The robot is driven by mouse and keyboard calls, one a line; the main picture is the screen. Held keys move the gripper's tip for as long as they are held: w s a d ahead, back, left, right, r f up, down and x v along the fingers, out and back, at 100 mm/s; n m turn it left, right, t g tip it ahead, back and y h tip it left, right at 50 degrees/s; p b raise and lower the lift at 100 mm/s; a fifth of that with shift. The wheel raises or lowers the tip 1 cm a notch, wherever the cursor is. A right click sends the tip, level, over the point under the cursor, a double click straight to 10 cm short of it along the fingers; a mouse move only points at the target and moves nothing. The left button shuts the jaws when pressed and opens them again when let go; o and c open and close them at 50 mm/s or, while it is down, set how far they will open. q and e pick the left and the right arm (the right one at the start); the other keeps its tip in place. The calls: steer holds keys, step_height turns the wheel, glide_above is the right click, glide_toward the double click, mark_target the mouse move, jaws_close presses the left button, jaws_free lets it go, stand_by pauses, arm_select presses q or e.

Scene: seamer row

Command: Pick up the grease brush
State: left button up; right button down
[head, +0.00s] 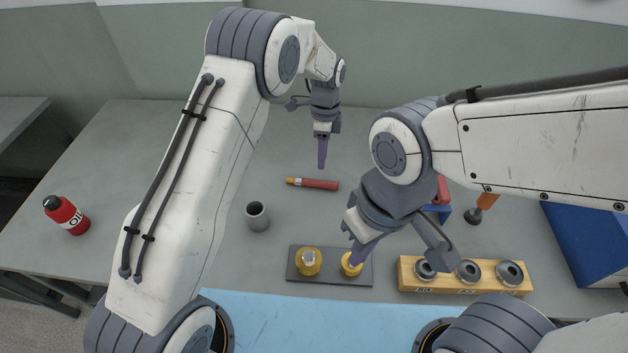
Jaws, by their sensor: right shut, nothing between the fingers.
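A red stick with an orange end (318,184) lies flat on the grey table behind the dark plate; it may be the grease brush, but I cannot make out bristles. My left gripper (322,165) points down above and behind it, apart from it. Its fingers appear as one narrow purple shape, so their opening is hidden. My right gripper (356,262) is shut and empty, with its tips at the right brass piece (352,268) on the dark plate (330,277); I cannot tell whether they touch. An orange-handled tool with a dark head (474,216) is partly hidden by my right arm.
A grey cup (257,217) stands left of the plate, near another brass piece (308,262). A wooden block (412,281) holds three steel rings. A red oil bottle (67,216) is far left, a blue box (582,235) far right. The table's back left is clear.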

mark_target(322, 182)
arm_select(q)
steer(key=f, duration=0.3)
steer(key=shift+s+f+p, duration=0.1)
steer(key=shift+s+p, duration=0.15)
steer(key=shift+p, duration=0.1)
steer(key=f, duration=0.1)
steer(key=f+p, duration=0.1)
steer(key=f, duration=0.1)
steer(key=f+p, duration=0.1)
steer(key=shift+s+f, duration=0.25)
steer(key=shift+f, duration=0.5)
jaws_close()
